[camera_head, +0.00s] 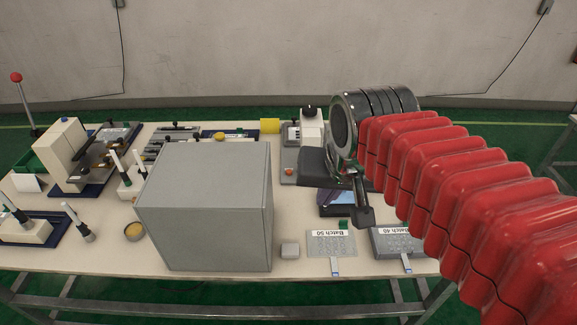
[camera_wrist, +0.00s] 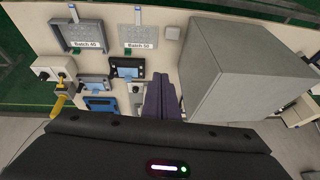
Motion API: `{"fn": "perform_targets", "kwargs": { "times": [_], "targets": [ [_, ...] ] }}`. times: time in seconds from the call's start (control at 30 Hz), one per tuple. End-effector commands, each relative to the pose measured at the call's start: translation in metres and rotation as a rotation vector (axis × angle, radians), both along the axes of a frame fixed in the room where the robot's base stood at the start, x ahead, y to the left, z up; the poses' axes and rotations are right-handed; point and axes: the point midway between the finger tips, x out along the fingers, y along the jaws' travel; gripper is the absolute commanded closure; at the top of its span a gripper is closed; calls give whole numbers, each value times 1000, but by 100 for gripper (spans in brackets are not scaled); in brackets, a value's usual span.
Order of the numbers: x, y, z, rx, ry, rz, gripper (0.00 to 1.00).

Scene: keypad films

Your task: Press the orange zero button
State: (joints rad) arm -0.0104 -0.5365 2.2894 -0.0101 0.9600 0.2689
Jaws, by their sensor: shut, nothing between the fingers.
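A small orange button (camera_head: 289,172) shows on the front of a grey device (camera_head: 288,155) behind the large grey box, left of my gripper. I cannot read any zero on it at this size. My gripper (camera_head: 363,214) is shut and empty, held above the right half of the table and apart from the button. In the wrist view my fingers (camera_wrist: 161,80) are together and point toward the table, just left of the grey box. A small light device (camera_wrist: 137,90) is partly hidden beside the fingers, and I cannot make out the orange button there.
A large grey box (camera_head: 205,210) stands mid-table. Trays labelled Batch 50 (camera_head: 331,245) and Batch 40 (camera_head: 398,243) lie at the front right. A dark-framed blue device (camera_wrist: 128,71) is near my fingers. A yellow object (camera_head: 270,126) is at the back; several tools crowd the left.

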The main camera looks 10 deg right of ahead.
Motion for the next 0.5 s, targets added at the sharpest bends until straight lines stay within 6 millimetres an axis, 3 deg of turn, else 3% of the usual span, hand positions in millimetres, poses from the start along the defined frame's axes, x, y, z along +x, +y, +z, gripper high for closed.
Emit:
{"fn": "perform_targets", "kwargs": {
  "times": [0.5],
  "targets": [
    [91,-1,22,120,81,-320,100]
  ]
}}
